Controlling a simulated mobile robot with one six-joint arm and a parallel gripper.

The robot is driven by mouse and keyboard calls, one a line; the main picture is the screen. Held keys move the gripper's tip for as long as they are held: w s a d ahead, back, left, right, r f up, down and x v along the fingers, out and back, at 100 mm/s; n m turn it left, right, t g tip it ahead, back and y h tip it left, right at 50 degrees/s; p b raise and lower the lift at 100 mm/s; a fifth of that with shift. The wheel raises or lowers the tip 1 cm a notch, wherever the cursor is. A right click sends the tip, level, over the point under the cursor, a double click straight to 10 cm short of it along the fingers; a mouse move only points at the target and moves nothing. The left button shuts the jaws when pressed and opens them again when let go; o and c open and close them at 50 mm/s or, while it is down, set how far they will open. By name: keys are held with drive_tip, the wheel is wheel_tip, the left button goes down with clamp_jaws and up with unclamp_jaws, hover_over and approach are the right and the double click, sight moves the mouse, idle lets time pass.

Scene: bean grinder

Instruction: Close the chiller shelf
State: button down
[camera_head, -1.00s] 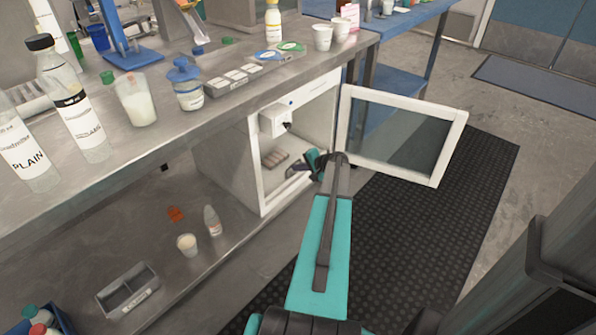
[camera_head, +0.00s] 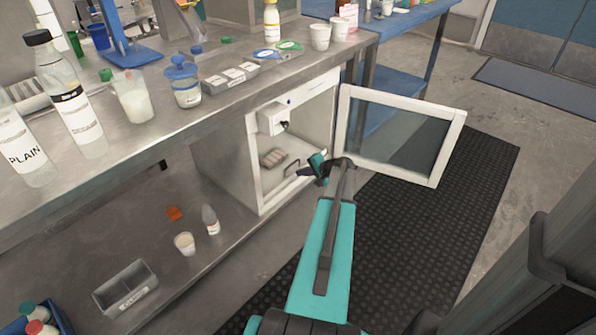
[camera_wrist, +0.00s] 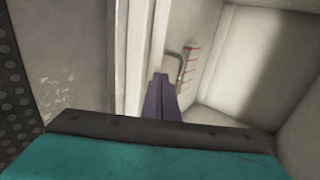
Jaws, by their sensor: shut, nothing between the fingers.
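The white chiller cabinet (camera_head: 252,178) stands under the counter with its glass door (camera_head: 403,137) swung open to the right. Inside, low down, is the pale shelf (camera_head: 275,180) with a dark handle (camera_head: 292,168) at its front; how far in it sits is hard to tell. My gripper (camera_head: 304,173) is shut and empty at the cabinet opening, just in front of the handle. In the wrist view, the shut purple fingers (camera_wrist: 160,90) point into the cabinet, and the handle (camera_wrist: 183,68) shows beyond their tips. Whether they touch it is unclear.
A small grey block of items (camera_head: 272,157) lies inside on the shelf. A white dispenser unit (camera_head: 272,118) hangs above it. Bottles and cups crowd the steel counter (camera_head: 225,105). Dark matting (camera_head: 420,225) covers the floor at right.

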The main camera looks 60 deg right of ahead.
drive_tip(key=d+p+v, duration=0.1)
drive_tip(key=p+v, duration=0.1)
drive_tip(key=v, duration=0.8)
drive_tip(key=shift+s+a, duration=0.3)
drive_tip(key=shift+a, duration=0.1)
drive_tip(key=shift+s+f, duration=0.1)
